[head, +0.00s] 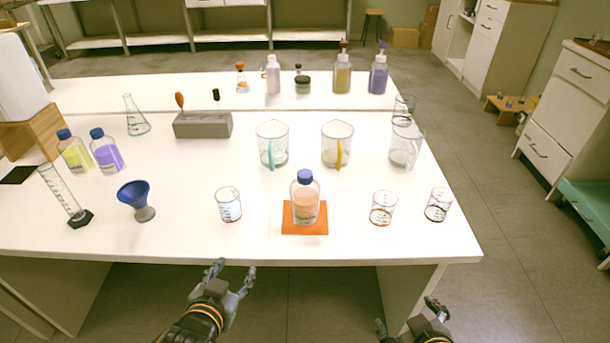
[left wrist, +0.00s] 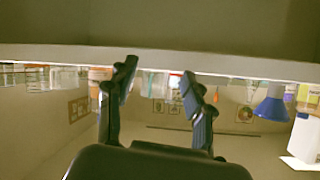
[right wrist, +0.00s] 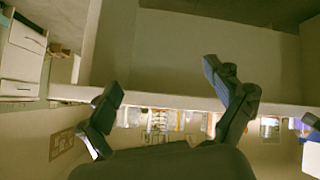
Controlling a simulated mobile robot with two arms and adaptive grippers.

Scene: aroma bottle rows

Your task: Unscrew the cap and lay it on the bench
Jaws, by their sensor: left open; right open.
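A clear bottle (head: 305,204) with peach-coloured contents stands upright on an orange mat (head: 291,230) near the bench's front edge. Its blue cap (head: 305,176) sits on the neck. The white bench (head: 260,242) has bare room around the mat. My left gripper (head: 233,270) is open and empty, in front of the bench edge, left of the bottle. My right gripper (head: 408,316) is open and empty, lower and to the right, off the bench. In the left wrist view, the open left fingers (left wrist: 158,80) hold nothing. The right wrist view shows the right fingers (right wrist: 170,90) apart.
Small beakers (head: 228,204) (head: 383,207) flank the bottle, with another beaker (head: 438,204) further right. Two jugs (head: 272,145) (head: 337,145) stand behind it. A blue funnel (head: 134,194), a measuring cylinder (head: 62,190) and two blue-capped bottles (head: 75,155) (head: 107,155) stand to the left.

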